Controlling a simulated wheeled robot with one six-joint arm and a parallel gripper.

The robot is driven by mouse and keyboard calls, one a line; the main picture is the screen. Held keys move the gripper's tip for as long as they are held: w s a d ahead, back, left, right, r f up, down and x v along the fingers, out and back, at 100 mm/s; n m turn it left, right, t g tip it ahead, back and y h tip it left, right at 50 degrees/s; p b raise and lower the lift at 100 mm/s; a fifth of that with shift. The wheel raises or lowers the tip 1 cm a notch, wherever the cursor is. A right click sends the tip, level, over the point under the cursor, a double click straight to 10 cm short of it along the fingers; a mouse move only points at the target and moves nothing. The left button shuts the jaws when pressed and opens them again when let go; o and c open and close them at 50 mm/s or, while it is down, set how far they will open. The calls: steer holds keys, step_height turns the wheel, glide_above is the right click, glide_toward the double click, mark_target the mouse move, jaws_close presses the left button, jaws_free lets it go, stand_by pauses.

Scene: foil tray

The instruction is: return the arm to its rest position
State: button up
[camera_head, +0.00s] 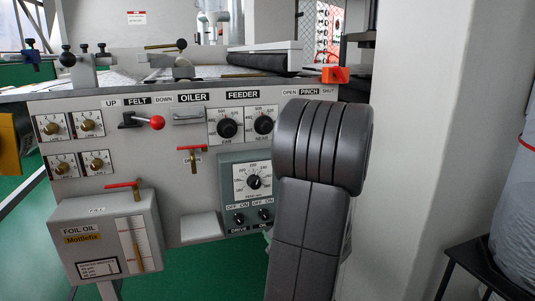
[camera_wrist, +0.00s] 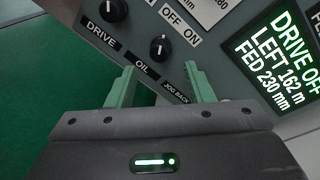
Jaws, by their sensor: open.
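My gripper (camera_wrist: 160,66) shows in the wrist view with its two green fingers apart and nothing held between them. Its fingertips point at the grey control panel, on either side of and just below the OIL switch knob (camera_wrist: 160,48). I cannot tell whether they touch the panel. The DRIVE knob (camera_wrist: 108,10) is up and left of the fingers. In the head view my dark grey arm stands in front of the right part of the machine and hides my gripper.
The grey control box (camera_head: 226,175) carries a dial and two knobs. A red-handled lever (camera_head: 157,122) and the FOIL OIL tank (camera_head: 110,240) are at left. A lit screen (camera_wrist: 270,60) reads DRIVE OFF. A pale column (camera_head: 415,150) and a black stand (camera_head: 480,262) are at right.

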mark_target(266, 217)
steer(key=x, duration=0.5)
steer(key=shift+b, duration=0.35)
steer(key=shift+s, duration=0.1)
